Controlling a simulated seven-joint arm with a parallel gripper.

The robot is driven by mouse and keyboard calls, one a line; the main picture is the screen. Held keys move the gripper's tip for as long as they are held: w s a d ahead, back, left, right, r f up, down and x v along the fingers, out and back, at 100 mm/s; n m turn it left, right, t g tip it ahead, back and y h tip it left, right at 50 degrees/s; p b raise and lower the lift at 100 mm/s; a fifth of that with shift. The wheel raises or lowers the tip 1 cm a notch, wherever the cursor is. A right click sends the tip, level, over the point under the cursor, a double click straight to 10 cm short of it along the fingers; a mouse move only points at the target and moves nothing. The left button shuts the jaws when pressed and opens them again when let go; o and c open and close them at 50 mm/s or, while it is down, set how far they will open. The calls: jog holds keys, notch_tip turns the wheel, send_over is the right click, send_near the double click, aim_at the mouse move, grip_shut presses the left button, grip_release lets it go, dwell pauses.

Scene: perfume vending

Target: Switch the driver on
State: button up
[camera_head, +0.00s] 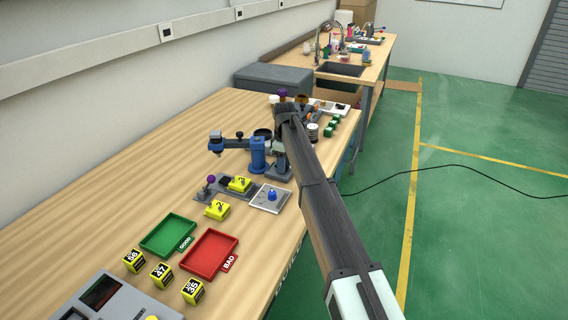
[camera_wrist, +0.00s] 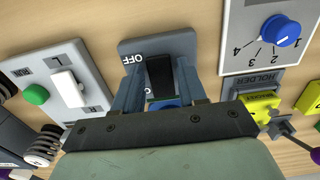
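In the wrist view a grey switch plate (camera_wrist: 185,43) carries a black rocker switch (camera_wrist: 159,70). The word OFF is readable at its far end, and a partly hidden letter shows nearer to me. My gripper (camera_wrist: 160,78) has its two fingers apart, one on each side of the rocker. Whether they touch it is not clear. A blue part (camera_wrist: 163,103) shows low between the fingers; I cannot tell what it is. In the head view my arm hides the switch and most of my gripper. I cannot pick out the driver for sure.
In the wrist view, a panel with a green button (camera_wrist: 36,95) and a white L/R rocker (camera_wrist: 69,89) lies left. A blue numbered knob (camera_wrist: 280,30) and a grey HOLDER piece (camera_wrist: 262,79) lie right. In the head view, green (camera_head: 167,236) and red (camera_head: 209,254) trays stand nearer.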

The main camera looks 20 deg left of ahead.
grip_shut()
jog(key=shift+a+h, duration=0.2)
jog(key=shift+h, duration=0.1)
jog(key=shift+r+h, duration=0.1)
jog(key=shift+h, duration=0.2)
jog(key=shift+o, duration=1.5)
grip_release()
notch_tip(320, 180, up, 14)
jog(key=a, duration=0.1)
jog(key=shift+a, duration=0.2)
